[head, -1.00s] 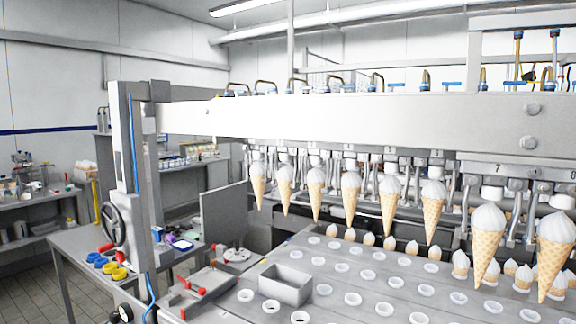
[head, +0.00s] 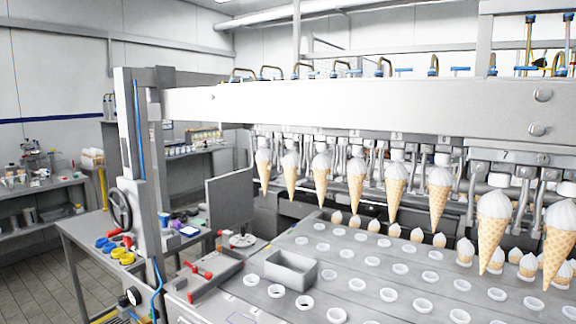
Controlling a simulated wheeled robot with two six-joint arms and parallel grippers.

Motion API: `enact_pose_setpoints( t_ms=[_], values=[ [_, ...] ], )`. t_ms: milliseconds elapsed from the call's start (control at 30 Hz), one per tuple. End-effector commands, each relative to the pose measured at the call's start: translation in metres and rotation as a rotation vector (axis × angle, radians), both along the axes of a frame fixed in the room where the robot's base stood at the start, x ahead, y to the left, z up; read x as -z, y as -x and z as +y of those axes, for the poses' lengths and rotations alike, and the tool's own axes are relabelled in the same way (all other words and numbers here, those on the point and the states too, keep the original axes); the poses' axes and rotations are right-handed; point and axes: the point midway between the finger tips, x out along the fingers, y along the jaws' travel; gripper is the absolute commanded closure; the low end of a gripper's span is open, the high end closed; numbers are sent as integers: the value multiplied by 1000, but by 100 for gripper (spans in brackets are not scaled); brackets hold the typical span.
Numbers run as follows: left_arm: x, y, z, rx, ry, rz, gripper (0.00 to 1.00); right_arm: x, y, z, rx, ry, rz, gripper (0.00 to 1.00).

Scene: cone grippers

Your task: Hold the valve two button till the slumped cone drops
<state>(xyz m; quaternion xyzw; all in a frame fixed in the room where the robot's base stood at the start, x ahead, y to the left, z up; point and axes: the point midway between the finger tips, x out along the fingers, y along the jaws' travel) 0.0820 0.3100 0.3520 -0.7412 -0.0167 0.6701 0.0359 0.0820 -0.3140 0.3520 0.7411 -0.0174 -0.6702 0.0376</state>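Several cones with white tops hang point-down in a row from the cone grippers under the long beam (head: 360,103). A near cone (head: 495,232) and the rightmost cone (head: 559,243) look largest; a smaller one (head: 263,172) hangs at the far left end. I cannot tell which cone is slumped. The numbered valve row (head: 512,157) runs behind the cones; a 7 is readable at the right. I cannot pick out the valve two button. Neither of my grippers is in view.
A perforated plate (head: 345,285) with white rings lies below the cones, carrying smaller cones at its back. An open metal box (head: 291,268) sits on its left part. Red-handled clamps (head: 196,271) are beside it. A side table (head: 90,228) with blue and yellow rings stands left.

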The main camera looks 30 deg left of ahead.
Motion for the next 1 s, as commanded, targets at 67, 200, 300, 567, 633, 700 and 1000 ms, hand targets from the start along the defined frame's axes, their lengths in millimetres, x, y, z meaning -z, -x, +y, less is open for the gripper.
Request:
enact_pose_setpoints(
  t_ms=[67, 200, 300, 567, 633, 700, 1000],
  values=[
    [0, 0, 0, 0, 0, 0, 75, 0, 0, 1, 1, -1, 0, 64],
    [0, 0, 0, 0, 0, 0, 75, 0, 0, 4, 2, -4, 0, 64],
    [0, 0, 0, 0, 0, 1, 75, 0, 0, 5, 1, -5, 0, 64],
    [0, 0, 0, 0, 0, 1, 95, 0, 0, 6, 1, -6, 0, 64],
    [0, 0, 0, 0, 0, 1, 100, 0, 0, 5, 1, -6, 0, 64],
    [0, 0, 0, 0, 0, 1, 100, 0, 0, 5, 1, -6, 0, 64],
    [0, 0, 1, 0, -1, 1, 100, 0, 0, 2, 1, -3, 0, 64]
  ],
)
